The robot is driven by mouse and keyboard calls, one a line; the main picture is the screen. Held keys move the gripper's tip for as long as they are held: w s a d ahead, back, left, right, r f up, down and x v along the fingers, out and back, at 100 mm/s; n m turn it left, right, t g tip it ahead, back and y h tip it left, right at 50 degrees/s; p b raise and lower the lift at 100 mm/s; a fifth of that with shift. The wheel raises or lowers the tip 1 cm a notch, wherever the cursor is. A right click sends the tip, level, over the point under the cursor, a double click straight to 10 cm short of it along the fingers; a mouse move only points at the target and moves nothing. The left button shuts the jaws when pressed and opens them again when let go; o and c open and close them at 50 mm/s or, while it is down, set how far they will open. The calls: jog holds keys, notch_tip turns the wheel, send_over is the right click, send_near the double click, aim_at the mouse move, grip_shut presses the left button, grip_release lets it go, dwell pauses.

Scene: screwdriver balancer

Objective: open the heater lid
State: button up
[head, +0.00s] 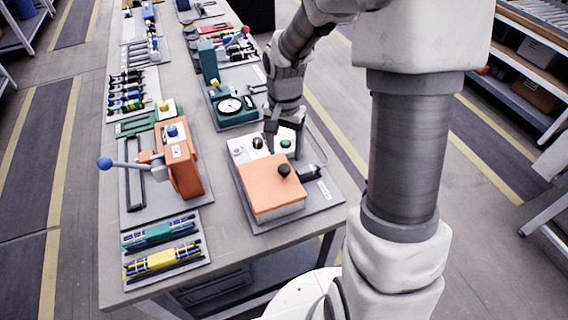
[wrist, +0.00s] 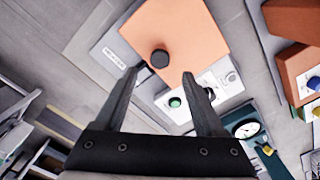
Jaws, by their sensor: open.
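The heater has an orange lid (head: 262,188) lying flat and closed on its light base, with a round black knob (head: 284,170) on top. In the wrist view the orange lid (wrist: 190,28) is beyond the fingertips, and the black knob (wrist: 159,59) shows between the two fingers of my gripper (wrist: 159,75). The knob is not held. The height gap is hard to tell.
A black handle (head: 310,172) sticks out from the heater's right side. An orange-brown device (head: 182,160) with a blue-ended lever stands to the left. A teal device with a dial (head: 236,110) stands behind. The table's front edge is close to the heater's base plate.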

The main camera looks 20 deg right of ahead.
aim_at(284, 167)
notch_tip(284, 167, down, 6)
jog(key=shift+f+b, duration=0.25)
jog(key=shift+b, duration=0.05)
jog(key=shift+c, duration=0.2)
grip_shut()
dwell(1.2)
